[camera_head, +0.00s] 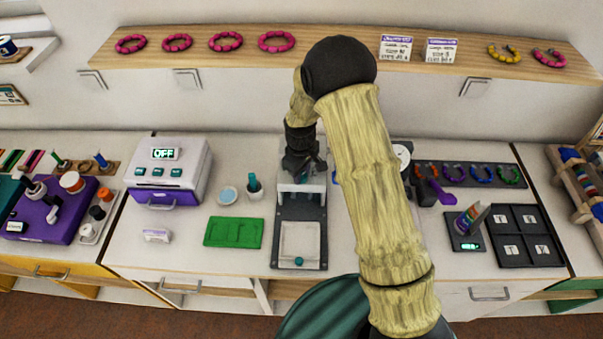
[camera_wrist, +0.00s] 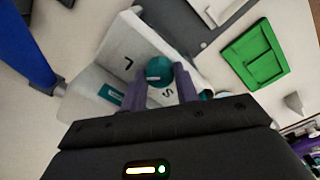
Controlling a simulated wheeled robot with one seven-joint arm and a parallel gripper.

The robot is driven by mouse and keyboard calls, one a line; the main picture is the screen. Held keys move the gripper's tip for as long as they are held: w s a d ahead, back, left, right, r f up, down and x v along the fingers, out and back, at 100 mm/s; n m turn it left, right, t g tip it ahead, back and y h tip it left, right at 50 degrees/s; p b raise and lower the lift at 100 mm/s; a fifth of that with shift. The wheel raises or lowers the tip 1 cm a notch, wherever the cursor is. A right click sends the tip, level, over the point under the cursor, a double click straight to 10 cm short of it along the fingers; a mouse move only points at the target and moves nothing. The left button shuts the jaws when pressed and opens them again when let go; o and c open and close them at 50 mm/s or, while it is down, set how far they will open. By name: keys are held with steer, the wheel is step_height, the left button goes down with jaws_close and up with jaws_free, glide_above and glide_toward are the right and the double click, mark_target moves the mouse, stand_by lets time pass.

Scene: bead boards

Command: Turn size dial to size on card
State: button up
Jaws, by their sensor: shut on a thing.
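The size dial (camera_wrist: 159,71) is a round teal knob on a pale panel (camera_wrist: 120,48) marked with the letters L and S in the wrist view. My gripper (camera_wrist: 160,88) is shut on the knob, one grey-purple finger on each side. Which letter the dial points to cannot be told. In the head view my gripper (camera_head: 304,168) is at the top of the white and dark press-like stand, and the knob is hidden there. Two white cards, the left one (camera_head: 395,48) and the right one (camera_head: 441,50), stand on the shelf; their print is too small to read surely.
A green tray (camera_head: 233,232) lies left of the stand; a small teal-topped cup (camera_head: 255,188) is near it. A white machine reading OFF (camera_head: 170,170) stands further left. A dark tray of coloured rings (camera_head: 470,174) and a dark letter tray (camera_head: 524,236) lie right.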

steer(key=shift+w+r, duration=0.1)
stand_by(0.3)
steer(key=o, duration=1)
steer(key=shift+c, duration=0.2)
step_height(320, 180, up, 17)
steer(key=b, duration=0.3)
steer(key=shift+s+r, duration=0.15)
steer(key=shift+s, duration=0.1)
